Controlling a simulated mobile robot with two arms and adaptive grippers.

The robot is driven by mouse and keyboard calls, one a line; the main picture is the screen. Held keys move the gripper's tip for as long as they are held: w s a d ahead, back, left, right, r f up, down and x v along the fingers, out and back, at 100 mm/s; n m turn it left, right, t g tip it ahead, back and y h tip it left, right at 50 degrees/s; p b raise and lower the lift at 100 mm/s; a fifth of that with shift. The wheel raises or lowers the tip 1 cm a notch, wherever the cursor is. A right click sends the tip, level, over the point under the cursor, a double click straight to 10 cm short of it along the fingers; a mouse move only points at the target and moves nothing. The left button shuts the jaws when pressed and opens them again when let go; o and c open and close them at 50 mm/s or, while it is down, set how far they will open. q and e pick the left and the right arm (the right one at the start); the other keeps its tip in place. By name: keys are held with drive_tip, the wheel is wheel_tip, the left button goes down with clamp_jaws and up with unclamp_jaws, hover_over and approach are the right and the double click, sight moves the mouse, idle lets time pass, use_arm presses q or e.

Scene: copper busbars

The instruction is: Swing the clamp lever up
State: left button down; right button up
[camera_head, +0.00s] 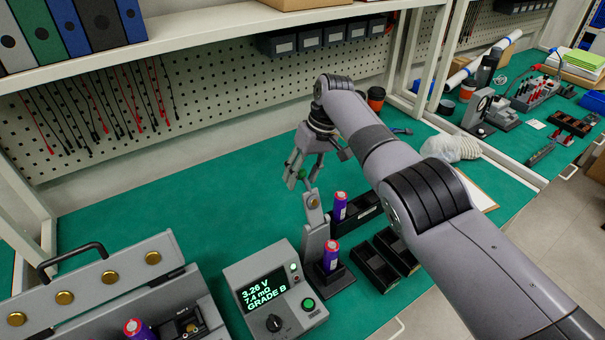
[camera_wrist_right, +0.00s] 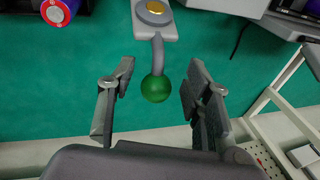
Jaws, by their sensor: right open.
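The clamp lever is a grey bar ending in a green ball knob, clearest in the right wrist view (camera_wrist_right: 155,88). It joins a grey clamp arm with a round brass contact (camera_wrist_right: 154,8), which also shows in the head view (camera_head: 313,203), standing beside a purple cell (camera_head: 331,256) in its holder. My right gripper (camera_wrist_right: 160,92) is open, its two fingers on either side of the green knob with gaps showing; it also shows in the head view (camera_head: 303,176), partly covering the knob. My left gripper is not in view.
A grey tester (camera_head: 277,290) with a lit display stands in front. Another purple cell (camera_head: 340,206) stands behind the clamped one, near black trays (camera_head: 372,268). A grey fixture with brass contacts (camera_head: 108,279) fills the lower left. Green mat is bare behind the tester.

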drive_tip(key=shift+r, duration=0.1)
drive_tip(key=v, duration=1.1)
drive_tip(key=shift+r, duration=0.35)
drive_tip(key=shift+d, duration=0.15)
